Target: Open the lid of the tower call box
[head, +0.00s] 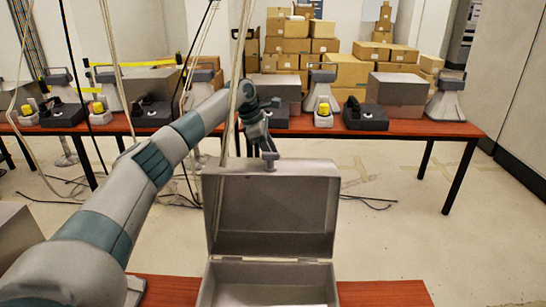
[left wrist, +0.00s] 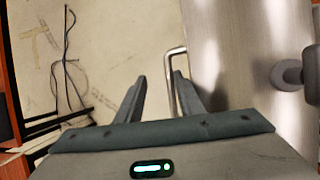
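The grey metal call box (head: 266,271) stands on the near red-brown table. Its lid (head: 275,210) is raised and stands about upright, with the inner face toward me. A round knob (head: 270,159) sticks up at the lid's top edge. My left gripper (head: 262,137) is behind the top of the lid. In the left wrist view my left gripper (left wrist: 160,76) has its fingers apart. A thin metal loop handle (left wrist: 171,70) on the lid lies just inside the right finger; whether they touch is unclear. My right gripper is out of view.
A long red-brown table (head: 400,128) across the room carries black phones (head: 364,115), grey boxes (head: 397,93) and grey horn-like units. Cardboard boxes (head: 290,45) are stacked behind it. Cables hang at the left and lie on the floor. Open floor separates the tables.

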